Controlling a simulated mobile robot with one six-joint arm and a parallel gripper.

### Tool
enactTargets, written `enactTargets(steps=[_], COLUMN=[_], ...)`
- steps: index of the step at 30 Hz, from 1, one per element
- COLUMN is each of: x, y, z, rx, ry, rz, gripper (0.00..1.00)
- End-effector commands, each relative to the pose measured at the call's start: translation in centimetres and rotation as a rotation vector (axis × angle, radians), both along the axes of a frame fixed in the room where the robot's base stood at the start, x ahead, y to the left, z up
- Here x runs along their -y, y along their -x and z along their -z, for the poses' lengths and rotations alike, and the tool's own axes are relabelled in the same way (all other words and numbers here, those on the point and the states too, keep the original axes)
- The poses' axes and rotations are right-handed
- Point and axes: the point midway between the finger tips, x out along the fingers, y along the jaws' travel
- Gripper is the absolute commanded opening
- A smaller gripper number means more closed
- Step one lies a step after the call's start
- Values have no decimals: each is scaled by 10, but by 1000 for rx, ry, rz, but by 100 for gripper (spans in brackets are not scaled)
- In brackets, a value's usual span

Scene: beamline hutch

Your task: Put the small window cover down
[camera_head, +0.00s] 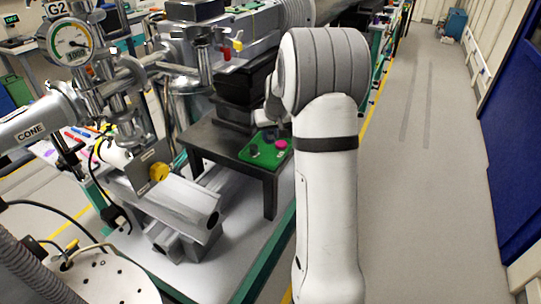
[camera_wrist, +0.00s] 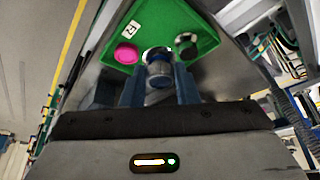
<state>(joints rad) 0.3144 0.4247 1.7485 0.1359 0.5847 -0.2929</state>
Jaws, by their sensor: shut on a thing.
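My gripper (camera_wrist: 159,78) is shut on a small grey-blue cylindrical piece (camera_wrist: 158,68), which I take to be the small window cover. A green tray (camera_wrist: 202,20) lies beyond the fingertips in the wrist view. A pink round cap (camera_wrist: 126,54) is on the tray to the left of the held piece, and a black cap (camera_wrist: 186,45) is to its right. A pale round spot shows partly behind the held piece. I cannot tell whether the piece touches the tray. In the head view my arm hides most of the gripper near the green tray (camera_head: 246,156).
The tray lies on a dark table (camera_head: 225,158) beside dark stacked blocks. The aisle floor (camera_head: 420,170) at right is clear, bounded by a blue panel (camera_head: 515,140).

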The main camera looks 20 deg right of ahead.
Motion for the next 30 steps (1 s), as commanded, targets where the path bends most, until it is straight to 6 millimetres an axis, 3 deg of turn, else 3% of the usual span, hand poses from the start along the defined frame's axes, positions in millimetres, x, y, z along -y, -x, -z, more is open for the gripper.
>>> enactTargets(steps=[4,11,17,28,29,30], x=[-1,0,0,0,0,0], y=[1,0,1,0,1,1], z=[29,48,77,84,83,82], rx=[-5,-3,-5,-1,-1,-1], ry=[-2,0,-1,0,0,0], rz=[1,0,2,1,2,2], gripper=[5,5,5,5,29,32])
